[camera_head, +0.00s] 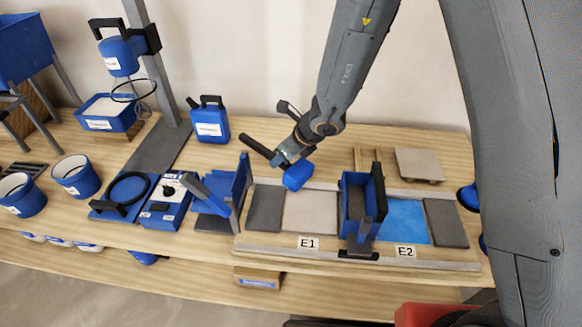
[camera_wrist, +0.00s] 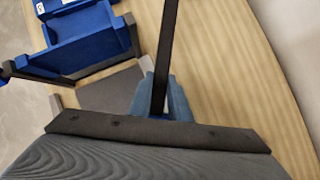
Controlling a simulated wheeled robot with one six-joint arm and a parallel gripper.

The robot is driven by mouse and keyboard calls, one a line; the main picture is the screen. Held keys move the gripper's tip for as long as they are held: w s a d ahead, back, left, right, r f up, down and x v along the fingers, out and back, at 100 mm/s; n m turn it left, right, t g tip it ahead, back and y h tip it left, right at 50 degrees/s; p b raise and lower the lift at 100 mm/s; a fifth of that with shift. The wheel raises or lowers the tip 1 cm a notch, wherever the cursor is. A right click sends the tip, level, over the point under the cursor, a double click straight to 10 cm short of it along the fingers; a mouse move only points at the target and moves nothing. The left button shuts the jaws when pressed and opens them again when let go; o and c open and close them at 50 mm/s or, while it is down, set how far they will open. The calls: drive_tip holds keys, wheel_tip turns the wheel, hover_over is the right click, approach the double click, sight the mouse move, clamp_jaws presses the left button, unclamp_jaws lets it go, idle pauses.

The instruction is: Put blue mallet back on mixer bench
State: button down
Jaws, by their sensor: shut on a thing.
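The mallet, with a blue head (camera_head: 298,175) and a dark handle (camera_head: 257,147), is held tilted above the tile area marked E1 (camera_head: 310,213). My gripper (camera_head: 287,158) is shut on the handle. In the wrist view the handle (camera_wrist: 168,50) runs up from between the bluish fingertips (camera_wrist: 160,103), and the head cannot be made out. The long wooden bench (camera_head: 240,130) carries the mixer stand (camera_head: 160,150) on the left, with a blue mixer head (camera_head: 120,55) and whisk. No sign on the bench names it.
Left of E1 stand a blue angled frame (camera_head: 222,190), a blue control box (camera_head: 163,203) and blue buckets (camera_head: 76,175). A blue jug (camera_head: 209,119) stands at the back.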

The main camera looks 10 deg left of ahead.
drive_tip(key=w+f+n+g+b, duration=0.2)
drive_tip(key=w+f+n, duration=0.1)
drive_tip(key=w, duration=1.1)
drive_tip(key=shift+h, duration=0.3)
drive_tip(key=shift+a+f+b, duration=0.2)
drive_tip(key=shift+f+b, duration=1.1)
drive_tip(key=shift+f, duration=0.3)
drive_tip(key=shift+a+f+b, duration=0.15)
drive_tip(key=shift+f+b, duration=1.1)
drive_tip(key=shift+f, duration=0.3)
drive_tip(key=shift+f, duration=0.5)
drive_tip(key=c, duration=1.6)
unclamp_jaws()
drive_tip(key=shift+s, duration=0.1)
drive_tip(key=shift+o, duration=0.2)
